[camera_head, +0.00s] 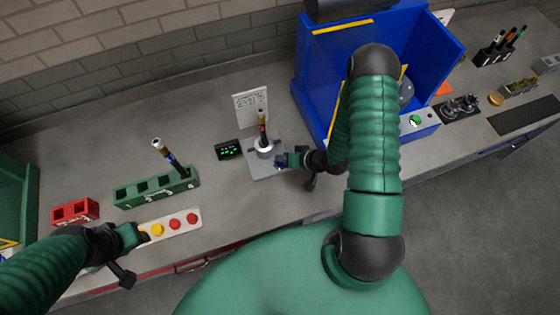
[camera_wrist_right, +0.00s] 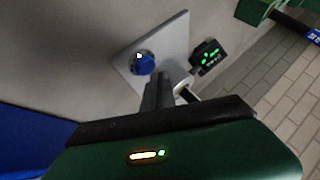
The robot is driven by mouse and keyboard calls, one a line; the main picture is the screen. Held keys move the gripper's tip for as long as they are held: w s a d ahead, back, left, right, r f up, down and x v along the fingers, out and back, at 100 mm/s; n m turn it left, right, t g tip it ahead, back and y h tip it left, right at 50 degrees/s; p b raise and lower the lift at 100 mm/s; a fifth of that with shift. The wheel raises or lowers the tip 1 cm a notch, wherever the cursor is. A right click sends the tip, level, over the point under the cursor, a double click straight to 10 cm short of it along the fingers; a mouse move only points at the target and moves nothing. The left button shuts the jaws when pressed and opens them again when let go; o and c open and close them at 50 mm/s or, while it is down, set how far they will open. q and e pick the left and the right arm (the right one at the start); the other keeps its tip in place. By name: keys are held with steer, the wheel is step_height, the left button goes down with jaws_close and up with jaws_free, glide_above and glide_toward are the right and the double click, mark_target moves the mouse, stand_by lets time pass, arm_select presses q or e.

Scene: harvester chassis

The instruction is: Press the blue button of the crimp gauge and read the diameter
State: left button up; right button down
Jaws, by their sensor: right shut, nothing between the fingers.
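The crimp gauge has a grey base plate (camera_head: 254,169) with a round metal holder (camera_head: 264,151) on it. A hose (camera_head: 262,121) stands upright in the holder. The blue button (camera_wrist_right: 144,64) shows on the plate in the right wrist view, beside my shut, empty right fingers (camera_wrist_right: 160,92). I cannot tell whether they touch it. In the head view my right gripper (camera_head: 290,160) is at the plate's right edge. The gauge's black display (camera_head: 228,149) shows green characters too small to read. My left gripper (camera_head: 138,235) is far left of the gauge; its jaw opening is unclear.
A green rack (camera_head: 155,192) with a hose in it and a red block (camera_head: 75,212) stand at left. A panel (camera_head: 170,222) with yellow and red round buttons lies by my left gripper. A white card (camera_head: 251,105) stands behind the gauge. A big blue machine (camera_head: 312,70) stands right.

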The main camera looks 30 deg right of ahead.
mark_target(282, 164)
stand_by(0.8)
steer(key=shift+f, duration=0.35)
steer(key=shift+f+b, duration=0.5)
steer(key=shift+b, duration=0.1)
stand_by(0.3)
steer(key=shift+r, duration=0.1)
steer(key=shift+r+p, duration=0.8)
steer(key=shift+r, duration=0.05)
step_height(282, 164, up, 5)
steer(key=p, duration=0.4)
stand_by(0.4)
